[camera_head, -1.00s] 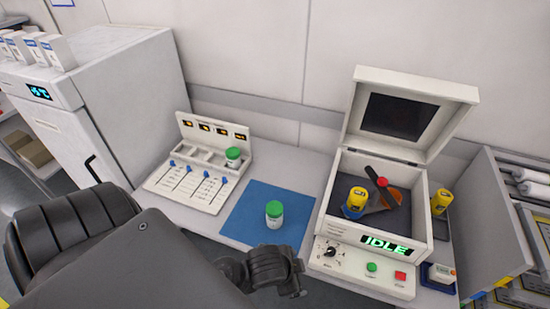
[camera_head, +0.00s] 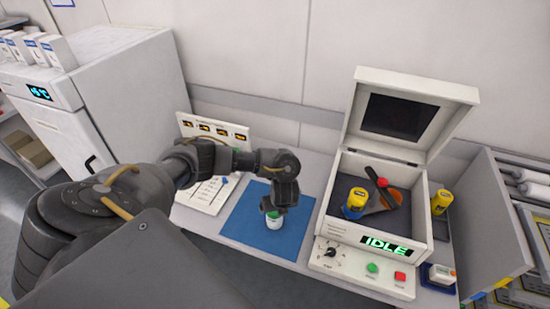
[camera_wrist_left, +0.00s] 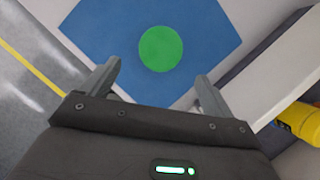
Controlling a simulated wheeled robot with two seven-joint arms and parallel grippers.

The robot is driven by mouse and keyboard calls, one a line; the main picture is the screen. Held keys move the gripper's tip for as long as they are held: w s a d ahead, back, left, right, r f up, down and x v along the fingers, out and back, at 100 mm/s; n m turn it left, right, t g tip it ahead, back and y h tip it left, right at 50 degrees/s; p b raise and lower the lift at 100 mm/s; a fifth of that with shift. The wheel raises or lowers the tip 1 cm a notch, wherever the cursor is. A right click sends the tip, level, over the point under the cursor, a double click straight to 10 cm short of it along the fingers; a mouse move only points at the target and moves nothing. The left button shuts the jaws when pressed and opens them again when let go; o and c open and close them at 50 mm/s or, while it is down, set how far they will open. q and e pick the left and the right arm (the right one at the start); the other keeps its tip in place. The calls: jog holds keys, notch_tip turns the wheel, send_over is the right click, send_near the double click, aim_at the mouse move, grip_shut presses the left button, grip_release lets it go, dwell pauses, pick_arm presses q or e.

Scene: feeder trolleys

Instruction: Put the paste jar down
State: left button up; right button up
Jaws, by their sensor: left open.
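The paste jar (camera_head: 274,221), white with a green lid, stands upright on the blue mat (camera_head: 240,222). In the left wrist view its round green lid (camera_wrist_left: 160,49) shows from above, ahead of the fingertips. My left gripper (camera_head: 270,208) is over the jar in the head view and hides part of its lid. In the left wrist view my left gripper (camera_wrist_left: 155,82) is open, with its two fingers apart and nothing between them. My right gripper is not in view.
An open machine (camera_head: 335,232) reading IDLE stands right of the mat, holding a yellow-lidded jar (camera_head: 357,199). Another yellow jar (camera_head: 441,201) stands to its right. A white cabinet (camera_head: 125,90) stands far left.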

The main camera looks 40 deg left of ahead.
pick_arm(q)
jog(key=b+x, duration=0.3)
jog(key=x, duration=0.2)
jog(key=shift+w+a+f, duration=0.15)
jog(key=shift+a+f, duration=0.05)
jog(key=shift+f, duration=0.05)
jog(key=shift+w, duration=0.1)
jog(key=shift+b+x, duration=0.7)
jog(key=shift+x, duration=1.95)
jog(key=shift+a+r, duration=0.1)
jog(key=shift+c, duration=0.2)
jog(key=c, duration=1.6)
jog(key=shift+r, duration=0.1)
